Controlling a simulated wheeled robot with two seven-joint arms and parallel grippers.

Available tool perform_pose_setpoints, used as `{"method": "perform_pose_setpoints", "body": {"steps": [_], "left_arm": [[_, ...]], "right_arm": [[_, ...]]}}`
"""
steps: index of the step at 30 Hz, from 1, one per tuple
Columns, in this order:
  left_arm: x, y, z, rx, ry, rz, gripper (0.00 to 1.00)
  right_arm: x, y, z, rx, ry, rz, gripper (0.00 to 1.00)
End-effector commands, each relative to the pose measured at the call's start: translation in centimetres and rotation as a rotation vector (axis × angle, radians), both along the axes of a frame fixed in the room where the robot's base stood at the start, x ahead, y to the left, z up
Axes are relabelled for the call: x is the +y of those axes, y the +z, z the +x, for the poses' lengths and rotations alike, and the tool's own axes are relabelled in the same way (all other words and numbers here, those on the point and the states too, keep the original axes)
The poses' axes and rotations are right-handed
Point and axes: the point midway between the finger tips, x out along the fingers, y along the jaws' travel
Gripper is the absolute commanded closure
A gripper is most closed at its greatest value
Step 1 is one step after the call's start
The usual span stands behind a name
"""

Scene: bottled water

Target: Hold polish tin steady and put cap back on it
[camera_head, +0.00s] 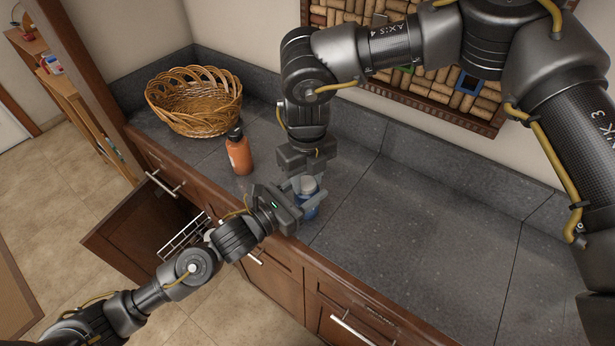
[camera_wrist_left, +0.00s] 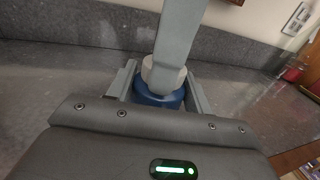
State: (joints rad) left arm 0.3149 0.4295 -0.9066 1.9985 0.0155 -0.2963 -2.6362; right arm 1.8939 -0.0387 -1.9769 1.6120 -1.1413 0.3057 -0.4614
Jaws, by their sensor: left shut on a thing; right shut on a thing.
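The polish tin (camera_head: 310,211) is blue and stands upright near the front edge of the counter. My left gripper (camera_head: 311,200) comes in from the left and is shut around the tin's sides; the tin (camera_wrist_left: 157,99) also shows between its fingers in the left wrist view. The pale cap (camera_head: 308,185) is right at the top of the tin, upright and lined up with it. My right gripper (camera_head: 309,180) points down from above and is shut on the cap (camera_wrist_left: 149,70). One of its fingers hides part of the cap. I cannot tell whether the cap is seated.
An orange bottle with a dark cap (camera_head: 239,154) stands left of the tin. A wicker basket (camera_head: 195,105) sits at the back left. An open drawer (camera_head: 140,232) juts out below the counter's left part. The counter (camera_head: 420,230) to the right is clear.

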Motion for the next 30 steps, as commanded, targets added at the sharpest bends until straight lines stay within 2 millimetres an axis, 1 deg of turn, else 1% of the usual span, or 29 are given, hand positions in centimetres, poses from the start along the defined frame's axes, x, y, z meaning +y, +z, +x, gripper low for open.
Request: {"method": "perform_pose_setpoints", "body": {"steps": [1, 3, 8, 9, 14, 23, 26, 29, 30], "left_arm": [[0.0, -0.3, 0.0, 0.005, 0.000, 0.006, 1.00], [0.0, -0.3, 0.0, 0.005, 0.000, 0.006, 1.00], [0.0, -0.3, 0.0, 0.005, 0.000, 0.006, 1.00], [0.0, -0.3, 0.0, 0.005, 0.000, 0.006, 1.00], [0.0, -0.3, 0.0, 0.005, 0.000, 0.006, 1.00], [0.0, -0.3, 0.0, 0.005, 0.000, 0.006, 1.00], [0.0, -0.3, 0.0, 0.005, 0.000, 0.006, 1.00], [0.0, -0.3, 0.0, 0.005, 0.000, 0.006, 1.00], [0.0, -0.3, 0.0, 0.005, 0.000, 0.006, 1.00]], "right_arm": [[0.2, -0.1, -0.1, 0.003, -0.032, 0.004, 0.90], [0.2, -0.1, -0.2, 0.006, -0.125, 0.006, 0.90], [0.2, -0.1, -0.1, 0.003, -0.125, 0.004, 0.90], [0.2, -0.1, -0.1, 0.003, -0.124, 0.004, 0.58], [0.2, -0.1, -0.1, 0.002, -0.125, 0.004, 0.38], [0.1, 0.1, 0.0, 0.001, -0.125, 0.002, 0.38], [0.1, 1.0, 0.0, -0.001, -0.125, 0.003, 0.38], [0.1, 2.5, 0.0, -0.002, -0.125, 0.003, 0.38], [0.1, 3.3, 0.0, -0.003, -0.125, 0.004, 0.38]]}}
